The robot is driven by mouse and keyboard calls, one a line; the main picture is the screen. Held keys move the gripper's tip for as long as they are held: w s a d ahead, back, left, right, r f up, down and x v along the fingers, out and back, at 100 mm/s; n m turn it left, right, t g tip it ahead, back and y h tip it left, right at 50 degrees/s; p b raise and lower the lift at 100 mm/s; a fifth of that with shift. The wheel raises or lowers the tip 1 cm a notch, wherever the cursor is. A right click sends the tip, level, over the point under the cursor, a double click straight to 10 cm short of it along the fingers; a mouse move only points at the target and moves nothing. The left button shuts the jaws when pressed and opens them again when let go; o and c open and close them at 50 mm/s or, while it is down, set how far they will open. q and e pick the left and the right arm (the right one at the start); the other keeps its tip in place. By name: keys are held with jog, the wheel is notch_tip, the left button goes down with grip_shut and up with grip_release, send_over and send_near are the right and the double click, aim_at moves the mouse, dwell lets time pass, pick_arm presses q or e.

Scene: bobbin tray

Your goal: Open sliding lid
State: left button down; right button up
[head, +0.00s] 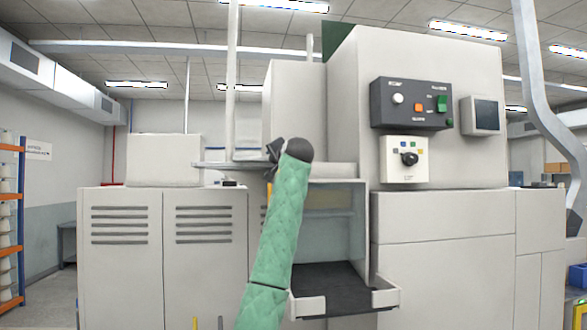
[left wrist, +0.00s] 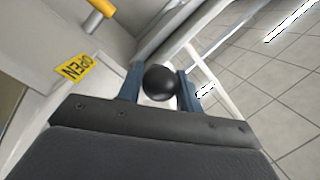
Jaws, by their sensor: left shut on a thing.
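My left gripper (head: 273,152) is raised in front of the grey machine, beside the upper left of its open bay. In the left wrist view its two blue fingers (left wrist: 160,86) stand on either side of a round black knob (left wrist: 161,83) and are shut on it. A yellow label reading OPEN (left wrist: 75,68) is on the pale panel left of the knob. In the head view the knob is hidden behind my gripper and green-sleeved arm. I cannot tell for sure which panel is the sliding lid. My right gripper is not in view.
A dark tray (head: 335,276) with pale end pieces juts out below the bay. A control box (head: 411,104) and a dial panel (head: 404,159) are on the machine to the right. A yellow-ended bar (left wrist: 97,20) is near the knob.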

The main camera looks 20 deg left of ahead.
aim_at(245, 159)
pick_arm(q)
jog(key=s+a, duration=0.1)
jog(key=s+a+b, duration=0.1)
jog(key=a, duration=0.1)
jog(key=s+a, duration=0.1)
jog(key=a, duration=0.1)
jog(key=shift+s+a+f+b, duration=0.2)
jog(key=shift+s+f+b, duration=0.1)
jog(key=shift+b, duration=0.1)
jog(key=shift+s+a+r, duration=0.15)
jog(key=shift+s+a, duration=0.4)
jog(key=shift+a, duration=0.3)
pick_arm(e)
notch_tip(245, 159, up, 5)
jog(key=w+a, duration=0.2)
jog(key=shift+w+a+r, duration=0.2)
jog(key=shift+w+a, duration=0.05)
pick_arm(q)
jog(key=c, duration=1)
grip_release()
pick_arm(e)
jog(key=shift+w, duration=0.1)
pick_arm(q)
jog(key=shift+o, duration=0.2)
jog(key=shift+r, duration=0.1)
